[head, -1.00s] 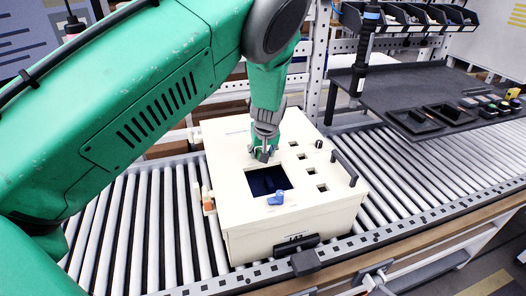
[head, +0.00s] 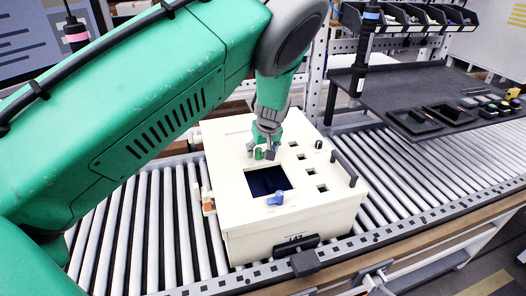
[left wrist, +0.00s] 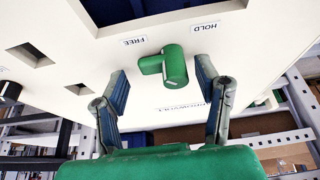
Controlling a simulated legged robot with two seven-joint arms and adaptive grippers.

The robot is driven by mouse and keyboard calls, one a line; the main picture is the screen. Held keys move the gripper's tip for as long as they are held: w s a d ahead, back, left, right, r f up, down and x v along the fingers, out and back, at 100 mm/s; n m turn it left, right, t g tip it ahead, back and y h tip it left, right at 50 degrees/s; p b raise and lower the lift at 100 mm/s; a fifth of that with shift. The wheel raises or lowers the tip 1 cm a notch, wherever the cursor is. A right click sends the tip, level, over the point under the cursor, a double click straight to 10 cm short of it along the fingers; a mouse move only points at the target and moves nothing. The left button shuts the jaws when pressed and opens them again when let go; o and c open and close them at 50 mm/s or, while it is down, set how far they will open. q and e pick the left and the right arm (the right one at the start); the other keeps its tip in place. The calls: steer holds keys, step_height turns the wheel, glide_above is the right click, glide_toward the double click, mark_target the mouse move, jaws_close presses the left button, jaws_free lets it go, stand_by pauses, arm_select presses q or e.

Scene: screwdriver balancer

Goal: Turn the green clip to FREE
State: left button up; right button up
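The green clip (head: 259,154) stands on top of the cream box (head: 235,212), behind the box's dark square opening. In the left wrist view the clip (left wrist: 174,65) has a rounded body with a short lever pointing left. The FREE label (left wrist: 133,41) is up and left of it, the HOLD label (left wrist: 205,27) up and right. My left gripper (head: 263,152) is at the clip. In the left wrist view the gripper (left wrist: 163,80) is open, its fingers on either side of the clip; the right finger is closer and a gap shows at the left. My right gripper is in neither view.
Dark pegs (head: 342,165) and small square holes are on the box's right side. The box rests on a roller conveyor (head: 150,225). A dark shelf (head: 420,90) with trays stands at the back right.

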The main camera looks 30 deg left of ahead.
arm_select(q)
steer(key=shift+s+f, duration=0.1)
steer(key=shift+f, duration=0.05)
steer(key=shift+d, duration=0.1)
steer(key=v, duration=0.7)
steer(key=shift+d+r, duration=0.1)
steer(key=shift+r, duration=0.15)
steer(key=shift+f, duration=0.1)
